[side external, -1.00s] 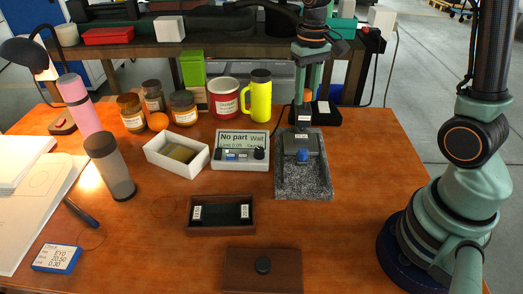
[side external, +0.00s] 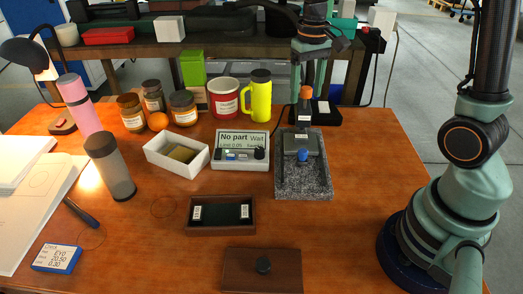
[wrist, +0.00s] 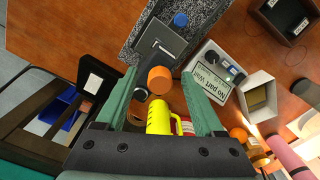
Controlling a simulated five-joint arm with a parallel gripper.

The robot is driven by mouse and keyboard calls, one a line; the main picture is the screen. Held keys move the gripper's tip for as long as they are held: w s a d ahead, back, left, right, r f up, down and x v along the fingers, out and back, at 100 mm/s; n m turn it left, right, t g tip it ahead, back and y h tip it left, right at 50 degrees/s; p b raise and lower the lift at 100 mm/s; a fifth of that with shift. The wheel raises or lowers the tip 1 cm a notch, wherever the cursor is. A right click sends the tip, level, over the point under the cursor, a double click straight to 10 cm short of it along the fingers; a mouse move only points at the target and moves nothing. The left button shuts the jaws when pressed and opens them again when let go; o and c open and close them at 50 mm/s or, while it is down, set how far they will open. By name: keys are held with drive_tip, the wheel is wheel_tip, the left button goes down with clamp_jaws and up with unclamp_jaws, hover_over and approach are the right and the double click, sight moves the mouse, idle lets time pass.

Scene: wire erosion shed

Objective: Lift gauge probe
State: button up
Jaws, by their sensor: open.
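The gauge probe's orange knob (side external: 305,93) stands at the back of the gauge stand, above a dark stem with a white label. In the wrist view the orange knob (wrist: 160,80) shows between and beyond the fingers. The gauge has a speckled granite base (side external: 290,185) with a grey block (side external: 318,143) and a blue knob (side external: 303,155) in front. My gripper (side external: 308,88) is open and empty over the back of the gauge. In the wrist view its two green fingers (wrist: 160,84) are spread apart on either side of the orange knob; contact cannot be seen.
A display box (side external: 240,152) reading "No part Wait" stands left of the gauge. A white bin (side external: 165,160) and dark tray (side external: 195,230) lie further left and front.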

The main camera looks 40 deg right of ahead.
drive_tip(key=shift+r, duration=2.4)
drive_tip(key=shift+s+a+r, duration=0.1)
drive_tip(key=s+a+r+n+t, duration=0.2)
drive_tip(key=s+a+t, duration=0.3)
drive_tip(key=s, duration=0.4)
drive_tip(key=shift+s+a+r+n+t, duration=0.25)
drive_tip(key=shift+n+t, duration=0.05)
drive_tip(key=shift+n, duration=0.2)
